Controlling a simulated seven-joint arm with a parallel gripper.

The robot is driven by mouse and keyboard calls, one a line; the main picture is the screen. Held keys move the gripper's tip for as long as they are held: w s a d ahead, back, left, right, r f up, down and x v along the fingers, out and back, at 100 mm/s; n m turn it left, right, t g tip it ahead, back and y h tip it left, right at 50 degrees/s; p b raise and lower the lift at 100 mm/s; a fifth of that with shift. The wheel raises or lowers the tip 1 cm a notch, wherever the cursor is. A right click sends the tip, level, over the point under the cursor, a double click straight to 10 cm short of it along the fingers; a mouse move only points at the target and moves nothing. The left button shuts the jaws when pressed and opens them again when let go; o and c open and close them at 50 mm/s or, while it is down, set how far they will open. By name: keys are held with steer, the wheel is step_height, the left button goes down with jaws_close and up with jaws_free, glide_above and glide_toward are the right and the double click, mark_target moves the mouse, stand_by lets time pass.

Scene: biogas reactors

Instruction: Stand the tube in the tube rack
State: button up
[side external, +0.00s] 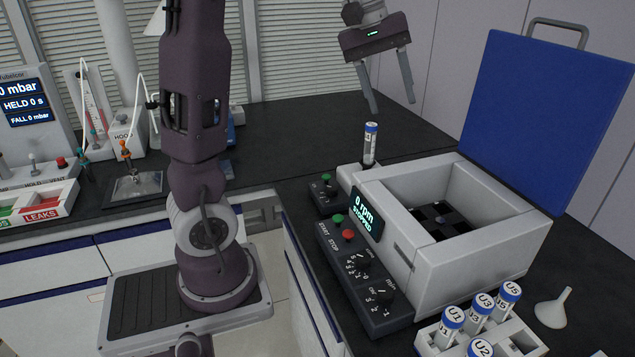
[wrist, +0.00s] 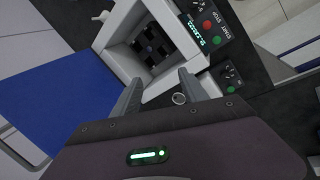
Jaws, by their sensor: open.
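A clear tube with a blue-rimmed white cap (side external: 370,145) stands upright on a small white-topped device behind the centrifuge-like box. My gripper (side external: 392,107) is open and empty, above and slightly right of the tube in the side view, fingers pointing down. In the wrist view my gripper (wrist: 161,77) has its fingers apart with nothing between them at the tips. The white tube rack (side external: 522,340) is at the bottom right, partly cut off, holding several capped tubes marked U1, U2, U3 and U5.
A white box machine (side external: 480,265) with its blue lid (side external: 545,110) raised stands between the tube and the rack. Its display reads 0 rpm, stopped. A white funnel (side external: 553,308) stands right of the rack. Black bench behind the tube is clear.

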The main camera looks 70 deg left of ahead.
steer(key=s+d+m+t, duration=0.1)
steer(key=s+d+m, duration=0.6)
steer(key=s+d, duration=0.5)
steer(key=shift+f+y, duration=0.3)
steer(key=shift+f, duration=0.15)
steer(key=shift+o, duration=0.6)
steer(key=s+d+f+m+t+y, duration=0.1)
steer(key=s+d+f+m, duration=0.2)
steer(key=s+f+m, duration=0.2)
steer(key=s, duration=0.3)
steer(key=shift+f+m, duration=0.15)
steer(key=shift+m, duration=0.15)
steer(key=shift+s, duration=0.1)
